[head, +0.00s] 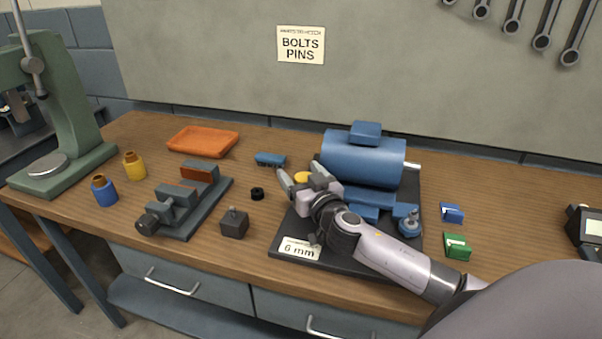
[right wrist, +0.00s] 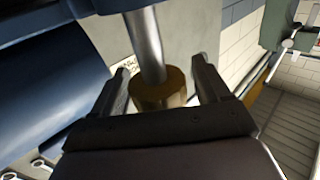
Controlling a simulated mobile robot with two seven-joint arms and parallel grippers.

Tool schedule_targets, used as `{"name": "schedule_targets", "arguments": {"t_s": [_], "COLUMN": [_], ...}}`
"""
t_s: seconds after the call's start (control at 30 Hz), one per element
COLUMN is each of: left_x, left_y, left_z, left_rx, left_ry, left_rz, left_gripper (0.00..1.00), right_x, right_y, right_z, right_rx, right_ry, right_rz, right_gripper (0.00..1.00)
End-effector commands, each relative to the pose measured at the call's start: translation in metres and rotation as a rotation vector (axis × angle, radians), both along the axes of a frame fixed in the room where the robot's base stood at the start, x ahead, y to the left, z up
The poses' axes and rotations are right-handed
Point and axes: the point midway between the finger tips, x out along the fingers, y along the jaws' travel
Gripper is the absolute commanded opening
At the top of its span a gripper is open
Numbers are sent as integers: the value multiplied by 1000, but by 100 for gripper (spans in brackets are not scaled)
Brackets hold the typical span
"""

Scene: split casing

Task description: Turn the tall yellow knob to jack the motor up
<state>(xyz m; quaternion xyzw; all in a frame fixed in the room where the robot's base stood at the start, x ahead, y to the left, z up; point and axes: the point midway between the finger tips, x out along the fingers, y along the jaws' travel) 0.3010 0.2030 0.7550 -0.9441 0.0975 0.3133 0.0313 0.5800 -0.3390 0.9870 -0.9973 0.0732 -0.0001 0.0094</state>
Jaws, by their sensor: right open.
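The blue motor (head: 362,158) sits on a dark base plate (head: 283,237) on the bench. The yellow knob (head: 303,177) shows partly at the motor's left end, with the rest hidden behind my right gripper. My right gripper (head: 302,182) is open, with its fingers at the knob. In the right wrist view, the yellow knob (right wrist: 158,92) with a grey metal rod lies between the two open fingers (right wrist: 163,75). Gaps show on both sides, so no grip is visible. My left gripper is not in view.
A grey vise (head: 185,205), a dark block (head: 234,224) and a black ring (head: 257,193) lie left of the plate. A small blue part (head: 270,159) lies behind. Blue (head: 451,212) and green (head: 457,247) pieces lie right. An orange tray (head: 203,141) sits farther left.

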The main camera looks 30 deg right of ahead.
Motion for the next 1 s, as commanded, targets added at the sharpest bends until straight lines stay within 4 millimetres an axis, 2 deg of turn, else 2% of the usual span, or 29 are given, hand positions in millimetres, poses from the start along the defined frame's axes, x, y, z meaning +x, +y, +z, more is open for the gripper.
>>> {"name": "schedule_targets", "arguments": {"t_s": [0.27, 0.4, 0.43, 0.77, 1.0], "left_x": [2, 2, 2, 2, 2], "left_y": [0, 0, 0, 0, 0], "left_z": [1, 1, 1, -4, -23], "left_rx": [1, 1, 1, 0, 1], "left_ry": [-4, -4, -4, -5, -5], "left_rz": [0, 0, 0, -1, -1], "left_gripper": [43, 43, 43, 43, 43], "right_x": [1, 1, 1, 1, 0], "right_y": [0, 0, 0, 0, -1], "right_z": [0, 0, 0, -1, -5], "right_rx": [0, 0, 0, 2, 5], "right_ry": [0, 0, 0, -1, 0], "right_rz": [0, 0, 0, -31, -157], "right_gripper": [76, 30, 25, 25, 25]}}
